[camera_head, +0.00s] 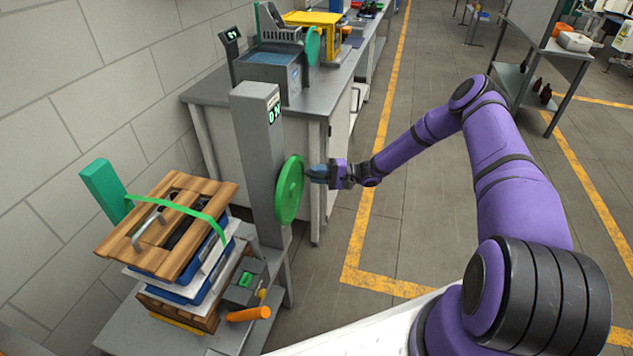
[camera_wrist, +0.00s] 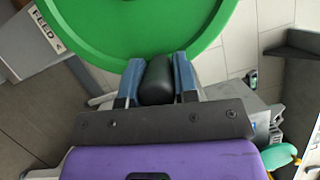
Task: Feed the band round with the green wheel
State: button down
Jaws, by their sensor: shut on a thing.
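The green wheel (camera_head: 289,190) stands on the side of a grey post (camera_head: 258,150) with a small lit green display. My gripper (camera_head: 320,174) is at the wheel's right edge. In the wrist view, my gripper (camera_wrist: 157,82) has its blue fingers shut on a black handle (camera_wrist: 156,84) at the rim of the green wheel (camera_wrist: 105,50). A panel there reads FEED (camera_wrist: 47,27). A thin green band (camera_head: 178,205) runs from a green block (camera_head: 104,190) across the top of a stack of wooden slats (camera_head: 165,240). The band's far run behind the stack is hidden.
The stack has blue and white layers on a grey bench, beside an orange-handled tool (camera_head: 248,313). Behind the post stands a grey workbench (camera_head: 305,105) with machines. A shelf with dark bottles (camera_head: 545,92) is at the right.

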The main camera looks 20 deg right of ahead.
aim_at(298, 166)
notch_tip(298, 166, up, 3)
jog(key=n, duration=0.1)
jog(key=n+h, duration=0.1)
jog(key=shift+s+f+n, duration=0.15)
jog(key=shift+f+n, duration=0.05)
jog(key=shift+n, duration=0.2)
jog(key=r+n, duration=0.1)
jog(key=n+h, duration=0.1)
jog(key=s+r+n, duration=0.1)
jog(key=shift+a+r, duration=0.35)
jog(key=r+n+h, duration=0.1)
jog(key=s+a+r+n, duration=0.1)
jog(key=n, duration=0.1)
jog(key=shift+s+a+r+h, duration=0.15)
jog(key=shift+s+h, duration=0.15)
jog(key=shift+h, duration=0.1)
jog(key=shift+s+a+r, duration=0.3)
jog(key=shift+s, duration=0.1)
jog(key=c, duration=0.9)
grip_release()
jog(key=v, duration=1)
jog(key=shift+s+d+r, duration=0.1)
jog(key=shift+s+d, duration=0.1)
jog(key=shift+d, duration=0.15)
